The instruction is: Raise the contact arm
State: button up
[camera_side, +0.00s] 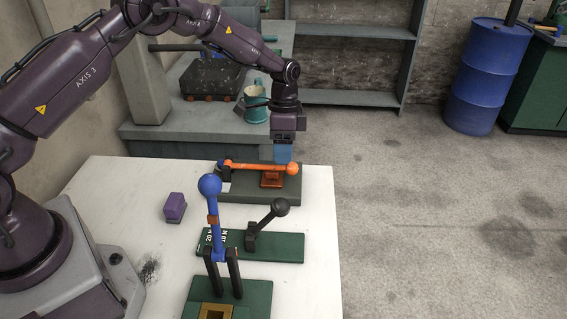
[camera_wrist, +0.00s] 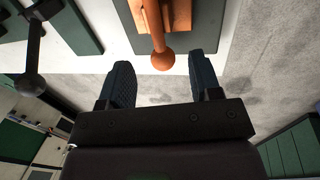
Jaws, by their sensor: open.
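An orange lever (camera_side: 255,167) with a ball end (camera_side: 292,169) lies nearly level on a grey base (camera_side: 258,190); I take it for the contact arm. In the wrist view its ball (camera_wrist: 163,60) shows between my fingertips, toward the top of the picture. My gripper (camera_side: 284,153) points down just above the ball end, open and empty. In the wrist view both fingers (camera_wrist: 163,75) are apart, with a gap on each side of the ball. I cannot tell whether either finger touches it. An orange bracket (camera_side: 271,180) sits under the lever.
A blue-knobbed lever (camera_side: 210,187) stands upright on a green base (camera_side: 256,291) in front. A black-knobbed lever (camera_side: 281,207) leans right on a green plate (camera_side: 285,247). A purple block (camera_side: 175,207) lies left on the white table (camera_side: 110,185). A mug (camera_side: 256,104) stands behind.

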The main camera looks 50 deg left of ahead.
jog(key=shift+s+d+f, duration=0.15)
jog(key=shift+f, duration=0.85)
jog(key=shift+s+d+f, duration=0.15)
jog(key=shift+f, duration=0.85)
grip_shut()
